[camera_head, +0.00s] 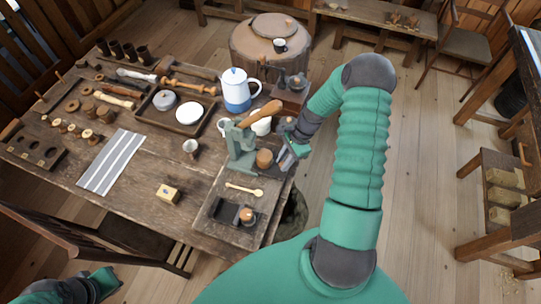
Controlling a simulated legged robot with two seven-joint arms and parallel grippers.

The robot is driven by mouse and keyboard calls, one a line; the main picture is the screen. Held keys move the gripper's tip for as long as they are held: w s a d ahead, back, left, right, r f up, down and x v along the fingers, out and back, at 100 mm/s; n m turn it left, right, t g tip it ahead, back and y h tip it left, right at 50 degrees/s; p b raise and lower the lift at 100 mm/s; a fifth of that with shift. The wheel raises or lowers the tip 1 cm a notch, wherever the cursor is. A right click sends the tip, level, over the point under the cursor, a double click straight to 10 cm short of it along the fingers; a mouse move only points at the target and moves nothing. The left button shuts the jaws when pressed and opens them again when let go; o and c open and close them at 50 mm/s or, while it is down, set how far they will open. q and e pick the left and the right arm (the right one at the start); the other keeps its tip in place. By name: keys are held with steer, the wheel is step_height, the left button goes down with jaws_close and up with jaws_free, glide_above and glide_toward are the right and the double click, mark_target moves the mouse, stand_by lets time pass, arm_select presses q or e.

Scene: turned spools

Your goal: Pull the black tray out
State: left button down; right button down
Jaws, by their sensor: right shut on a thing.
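A green lever press (240,150) with a long wooden handle (262,113) stands on the right end of the workbench. A round wooden piece (264,157) is at its right side, above a dark part that looks like the black tray (268,168). My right gripper (288,158) is low at that side, shut on what appears to be this tray; the fingertips are small and partly hidden, so the contact is unclear. My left gripper (108,284) is at the lower left, away from the bench, its jaws not readable.
A wooden board (215,232) in front of the press holds a wooden spoon (243,189) and a black block (222,210). A blue-and-white pot (236,90), white cups and a grinder (293,88) stand close behind. Open floor lies to the right.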

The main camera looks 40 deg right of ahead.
steer(key=s+d, duration=0.2)
steer(key=s, duration=0.1)
steer(key=shift+d+r, duration=0.1)
steer(key=shift+w, duration=0.1)
steer(key=c, duration=1.5)
jaws_free()
steer(key=shift+o, duration=1.2)
